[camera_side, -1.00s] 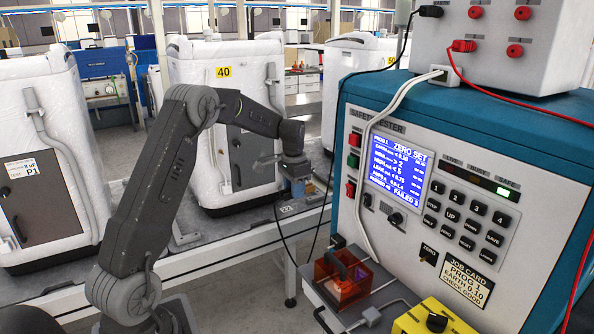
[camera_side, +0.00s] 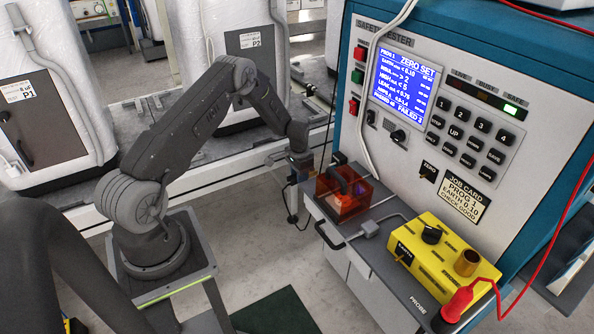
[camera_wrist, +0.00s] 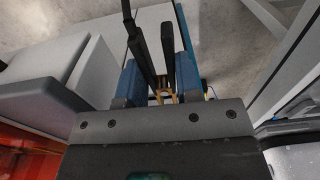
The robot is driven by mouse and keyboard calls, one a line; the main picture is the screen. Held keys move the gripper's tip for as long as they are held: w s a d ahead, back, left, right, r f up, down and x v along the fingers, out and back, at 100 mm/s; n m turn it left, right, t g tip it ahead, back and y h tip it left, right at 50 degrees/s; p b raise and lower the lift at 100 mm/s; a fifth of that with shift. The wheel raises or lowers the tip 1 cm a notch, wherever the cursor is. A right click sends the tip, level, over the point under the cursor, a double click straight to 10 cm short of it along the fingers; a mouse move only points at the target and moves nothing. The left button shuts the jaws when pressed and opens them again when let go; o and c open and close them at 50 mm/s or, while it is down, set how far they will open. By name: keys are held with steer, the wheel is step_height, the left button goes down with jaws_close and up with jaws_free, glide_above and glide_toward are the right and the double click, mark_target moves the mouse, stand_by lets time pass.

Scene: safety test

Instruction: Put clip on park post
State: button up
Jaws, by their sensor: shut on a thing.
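My gripper (camera_side: 299,168) hangs at the left end of the grey bench, left of the orange see-through box. In the wrist view its blue fingers (camera_wrist: 158,84) are shut on the clip (camera_wrist: 168,48), which shows two black arms and a gold-coloured part between the fingers. A short brass post (camera_side: 467,262) stands on the yellow box (camera_side: 428,262) at the right of the bench, apart from my gripper. It may be the park post; I cannot read a label on it.
The orange box (camera_side: 343,195) stands on the grey bench (camera_side: 385,212) between my gripper and the yellow box. A red probe (camera_side: 457,304) with a red lead is at the yellow box's front. The tester (camera_side: 455,130) rises behind. A black cable (camera_side: 291,205) hangs near my gripper.

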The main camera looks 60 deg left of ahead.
steer(key=shift+w, duration=2.25)
steer(key=shift+w, duration=0.25)
steer(key=shift+w, duration=0.85)
steer(key=shift+w, duration=0.2)
steer(key=shift+w, duration=0.35)
steer(key=shift+w, duration=0.1)
steer(key=o, duration=0.9)
steer(key=shift+o, duration=0.2)
